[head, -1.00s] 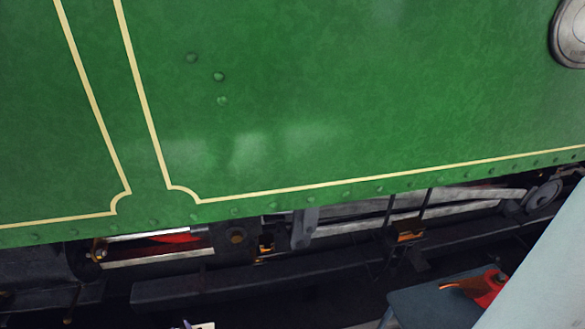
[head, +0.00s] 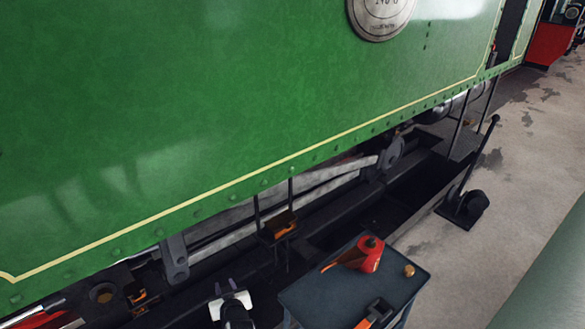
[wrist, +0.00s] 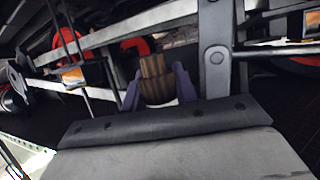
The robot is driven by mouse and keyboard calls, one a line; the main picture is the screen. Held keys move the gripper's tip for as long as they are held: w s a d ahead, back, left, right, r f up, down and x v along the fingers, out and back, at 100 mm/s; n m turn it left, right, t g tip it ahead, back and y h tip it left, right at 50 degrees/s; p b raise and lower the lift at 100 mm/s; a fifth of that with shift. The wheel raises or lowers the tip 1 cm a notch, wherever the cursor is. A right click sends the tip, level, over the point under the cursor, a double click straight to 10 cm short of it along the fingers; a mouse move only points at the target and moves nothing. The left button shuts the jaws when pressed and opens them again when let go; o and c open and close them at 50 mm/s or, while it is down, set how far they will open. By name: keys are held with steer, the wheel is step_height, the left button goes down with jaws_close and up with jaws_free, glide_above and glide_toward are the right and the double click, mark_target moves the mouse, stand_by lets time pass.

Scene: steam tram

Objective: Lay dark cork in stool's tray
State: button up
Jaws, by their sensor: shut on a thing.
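The dark cork (wrist: 157,78), brown with darker stripes, is held between the two fingers of my gripper (wrist: 159,90) in the wrist view. My gripper (head: 230,303) also shows at the bottom of the head view, left of the stool; I cannot make out the cork there. The stool's tray (head: 318,297) is a blue-grey top with a low rim at the bottom centre of the head view. My gripper is apart from it.
On the tray are a red oil can (head: 369,254) with an orange spout, a small brown knob-like thing (head: 408,270) and a black and orange thing (head: 376,312). The green tram side (head: 200,110) stands behind. A black lever (head: 474,180) stands at right, by open floor.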

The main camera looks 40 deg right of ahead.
steer(key=s+d+r+m+h+b, duration=0.1)
steer(key=s+d+r, duration=0.15)
steer(key=d, duration=0.25)
steer(key=s+d+r+m+g+h, duration=0.1)
steer(key=d+r, duration=0.2)
steer(key=d, duration=0.2)
steer(key=s+d+r+m+h+b, duration=0.1)
steer(key=s+d+r, duration=0.15)
steer(key=d, duration=0.25)
step_height(320, 180, up, 5)
steer(key=m+g+h+b, duration=0.1)
steer(key=m+h, duration=0.1)
glide_above(306, 295)
step_height(306, 295, down, 19)
steer(key=shift+f+b, duration=0.1)
steer(key=shift+b, duration=0.65)
steer(key=shift+f, duration=0.1)
steer(key=o, duration=0.9)
steer(key=shift+o, duration=0.2)
steer(key=shift+r, duration=0.2)
